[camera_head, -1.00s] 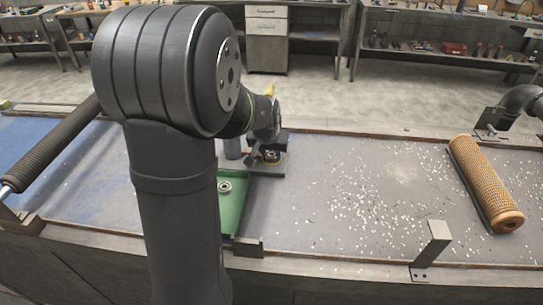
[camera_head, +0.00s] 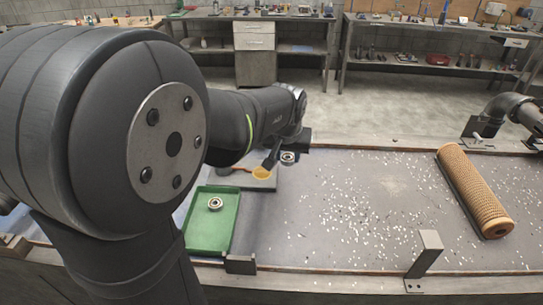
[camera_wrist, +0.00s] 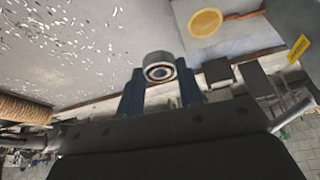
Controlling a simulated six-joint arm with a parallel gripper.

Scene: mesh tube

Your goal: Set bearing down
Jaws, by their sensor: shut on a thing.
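My gripper (camera_wrist: 160,82) is shut on a metal bearing (camera_wrist: 160,66), which sits between its two blue fingertips with its ring face toward the wrist camera. In the head view this bearing (camera_head: 288,157) shows at the fingertips, just right of a grey plate (camera_head: 260,183). It appears held above the table; the exact height cannot be told. A second bearing (camera_head: 214,203) lies in a green tray (camera_head: 208,240), left of and nearer than the plate. My arm covers part of the left side.
A yellow-orange disc (camera_head: 262,173) with an orange handle lies on the grey plate; the disc (camera_wrist: 205,22) also shows in the wrist view. A tan mesh tube (camera_head: 475,190) lies at the right. Pale chips litter the middle of the table (camera_head: 350,220). A metal bracket (camera_head: 425,255) stands at the front edge.

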